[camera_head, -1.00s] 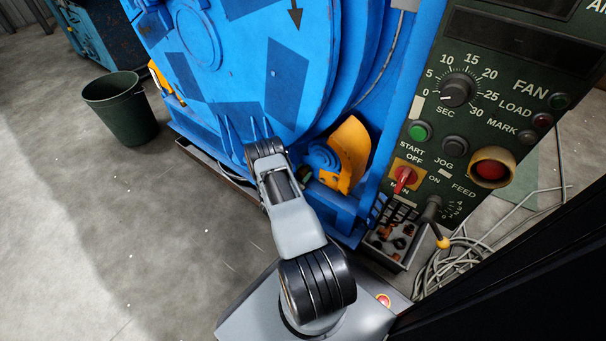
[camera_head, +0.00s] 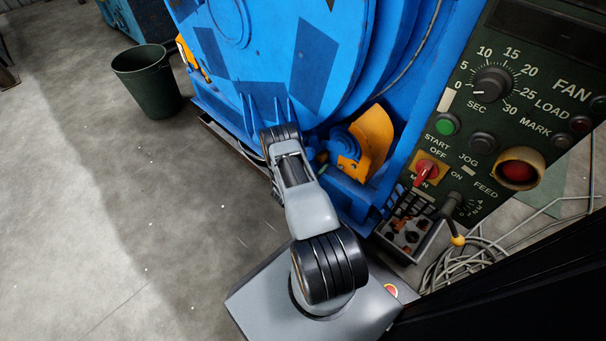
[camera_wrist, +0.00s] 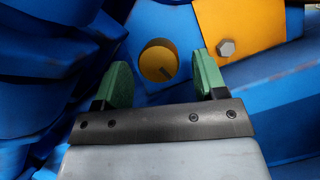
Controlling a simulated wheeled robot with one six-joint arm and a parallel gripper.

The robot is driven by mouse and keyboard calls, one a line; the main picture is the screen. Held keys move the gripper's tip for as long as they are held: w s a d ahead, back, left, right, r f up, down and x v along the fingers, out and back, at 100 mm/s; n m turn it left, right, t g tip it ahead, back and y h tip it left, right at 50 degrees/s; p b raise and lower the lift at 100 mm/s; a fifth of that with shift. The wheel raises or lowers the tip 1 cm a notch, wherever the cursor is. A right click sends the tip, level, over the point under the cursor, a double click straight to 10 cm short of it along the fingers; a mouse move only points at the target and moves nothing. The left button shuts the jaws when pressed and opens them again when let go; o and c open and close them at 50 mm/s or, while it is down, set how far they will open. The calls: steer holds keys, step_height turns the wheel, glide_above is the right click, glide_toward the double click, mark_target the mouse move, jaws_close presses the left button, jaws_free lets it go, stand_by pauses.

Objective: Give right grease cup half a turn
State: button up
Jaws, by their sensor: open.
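In the wrist view, a round yellow cap (camera_wrist: 158,60) with a dark mark on its face sits in the blue machine body; it looks like the right grease cup. My gripper (camera_wrist: 161,68) is open, its green fingers on either side of the cap in the picture. The cap appears beyond the fingertips, and no contact shows. In the head view, my arm reaches to the machine's lower right, and the gripper cannot be made out there. A small yellowish part (camera_head: 322,157) beside the arm may be the same cup, but it is too small to tell.
An orange guard (camera_head: 372,143) stands right of the cup; its bolted plate (camera_wrist: 245,25) shows close to the right finger. The control panel (camera_head: 520,110) and loose cables (camera_head: 455,265) are at the right. A green bin (camera_head: 147,85) stands at the left on open floor.

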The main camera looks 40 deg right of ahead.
steer(key=p+v, duration=0.1)
steer(key=v, duration=1)
steer(key=shift+a+p, duration=0.15)
steer(key=shift+p, duration=0.15)
steer(key=shift+r, duration=0.1)
